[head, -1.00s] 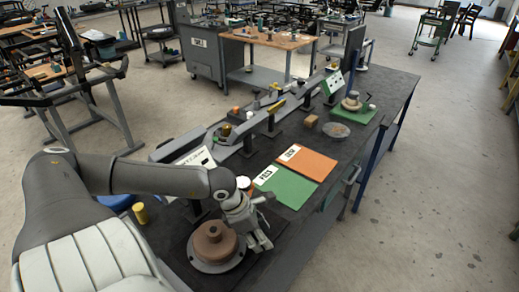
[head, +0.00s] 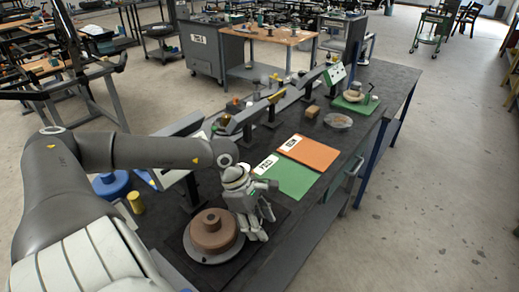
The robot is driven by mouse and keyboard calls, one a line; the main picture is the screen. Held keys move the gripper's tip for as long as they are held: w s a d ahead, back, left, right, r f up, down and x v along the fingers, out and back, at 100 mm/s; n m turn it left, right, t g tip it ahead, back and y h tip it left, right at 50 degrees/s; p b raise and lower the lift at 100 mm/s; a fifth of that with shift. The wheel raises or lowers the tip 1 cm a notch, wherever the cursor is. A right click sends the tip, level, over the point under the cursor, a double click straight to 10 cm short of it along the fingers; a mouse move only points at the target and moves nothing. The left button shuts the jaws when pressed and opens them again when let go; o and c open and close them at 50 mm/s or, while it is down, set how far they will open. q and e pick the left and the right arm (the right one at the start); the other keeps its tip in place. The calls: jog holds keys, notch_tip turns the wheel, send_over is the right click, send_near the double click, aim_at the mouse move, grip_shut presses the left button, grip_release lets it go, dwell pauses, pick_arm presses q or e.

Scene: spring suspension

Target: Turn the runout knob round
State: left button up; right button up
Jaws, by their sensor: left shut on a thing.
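A brown stepped round piece (head: 212,230) sits upright on a grey round plate (head: 203,259) at the near end of the dark bench. My left gripper (head: 262,222) is just right of it, low over the bench, with its fingers shut. The runout knob is not clearly visible; what lies between the fingers is hidden by the gripper itself. My right gripper is not in view.
A green mat (head: 291,181) and an orange mat (head: 310,151) lie beyond my left gripper. A yellow cylinder (head: 135,203) stands at left. A clear dish (head: 338,121), a wooden block (head: 312,111) and another green mat (head: 362,106) are farther along the bench.

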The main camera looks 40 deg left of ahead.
pick_arm(q)
jog(key=o, duration=0.7)
jog(key=shift+o, duration=0.2)
jog(key=shift+v, duration=1.15)
jog(key=v, duration=0.9)
jog(key=shift+r, duration=0.35)
jog(key=shift+s+a, duration=0.1)
